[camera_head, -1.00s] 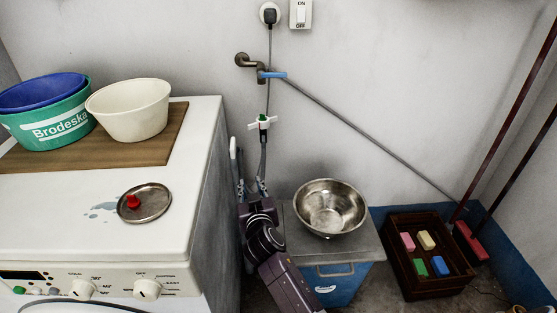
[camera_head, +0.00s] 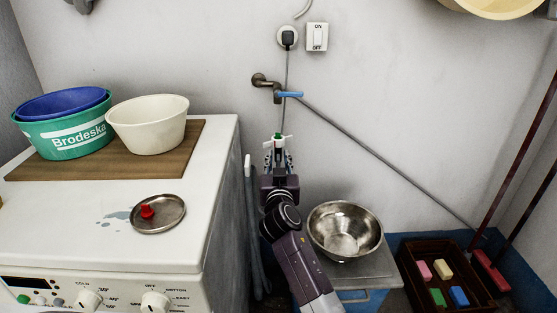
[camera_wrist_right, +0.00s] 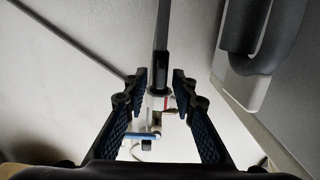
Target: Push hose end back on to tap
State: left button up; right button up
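The wall tap (camera_head: 262,82) has a blue lever (camera_head: 291,95) and sits above my right gripper. Below it is a white winged fitting with a green top (camera_head: 279,139), which looks like the hose end. My right gripper (camera_head: 278,158) is raised at this fitting and partly hides it. In the right wrist view, my right gripper's fingers (camera_wrist_right: 157,105) are apart, one on each side of a white connector joined to a dark hose (camera_wrist_right: 162,30). Gaps show beside the connector. A blue piece (camera_wrist_right: 140,136) shows beyond it. My left gripper is not in view.
The washing machine (camera_head: 222,170) stands close on the left, with a grey hose (camera_head: 254,220) along its side. A steel bowl (camera_head: 345,231) stands to the right of my arm. A diagonal grey pipe (camera_head: 385,158) crosses the wall. A crate (camera_head: 420,262) stands at right.

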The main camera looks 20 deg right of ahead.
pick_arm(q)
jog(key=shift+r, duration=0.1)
pick_arm(e)
jog(key=shift+w, duration=0.2)
grip_shut()
